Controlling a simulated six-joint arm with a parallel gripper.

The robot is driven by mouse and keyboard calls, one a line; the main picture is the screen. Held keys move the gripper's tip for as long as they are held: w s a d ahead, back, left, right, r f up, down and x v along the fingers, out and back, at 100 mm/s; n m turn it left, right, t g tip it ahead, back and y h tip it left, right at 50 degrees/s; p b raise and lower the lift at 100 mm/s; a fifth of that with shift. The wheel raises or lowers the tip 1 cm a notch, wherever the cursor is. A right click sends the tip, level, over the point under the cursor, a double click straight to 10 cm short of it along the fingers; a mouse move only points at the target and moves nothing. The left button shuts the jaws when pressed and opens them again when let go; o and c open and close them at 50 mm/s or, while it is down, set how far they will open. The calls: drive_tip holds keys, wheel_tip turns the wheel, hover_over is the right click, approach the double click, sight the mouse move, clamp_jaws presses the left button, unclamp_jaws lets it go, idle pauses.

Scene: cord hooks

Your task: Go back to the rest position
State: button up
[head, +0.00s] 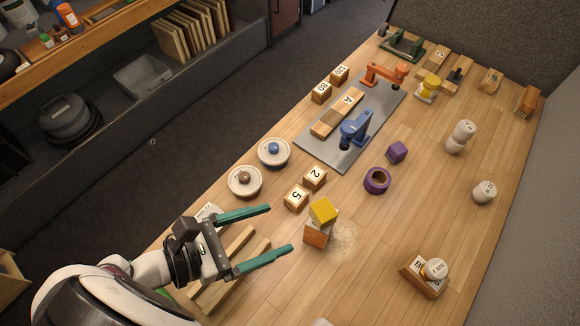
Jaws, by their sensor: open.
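My gripper (280,229) is at the lower left of the head view, over the near left part of the wooden table (440,205). Its two teal fingers are spread wide with nothing between them. The fingers point right, toward a yellow cube (323,210) that rests tilted on an orange-brown wooden block (317,234). The cube and block stand just beyond the fingertips, apart from them as far as I can tell. My forearm and wrist hide part of the table's near left corner.
Wooden slats (233,262) lie under the gripper. Two round lidded pots (244,181) and numbered blocks (296,198) stand behind it. A purple ring-shaped pot (377,181) and a grey board (345,160) with small orange and blue arms lie farther back. The right middle of the table is mostly clear.

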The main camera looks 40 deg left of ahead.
drive_tip(key=d+r+m+g+y, duration=0.1)
drive_tip(key=d+m+g+y, duration=0.1)
drive_tip(key=d+m+g, duration=0.2)
drive_tip(key=w+d+r+m+g+y, duration=0.1)
drive_tip(key=d+m+g, duration=0.3)
drive_tip(key=d+m, duration=0.7)
drive_tip(key=w+d+r+m+g+y, duration=0.1)
drive_tip(key=d+m+g, duration=0.4)
drive_tip(key=m, duration=1.6)
drive_tip(key=d+r+y, duration=0.1)
drive_tip(key=d+y, duration=0.1)
drive_tip(key=d, duration=0.1)
drive_tip(key=shift+w+r, duration=0.2)
drive_tip(key=shift+w, duration=0.05)
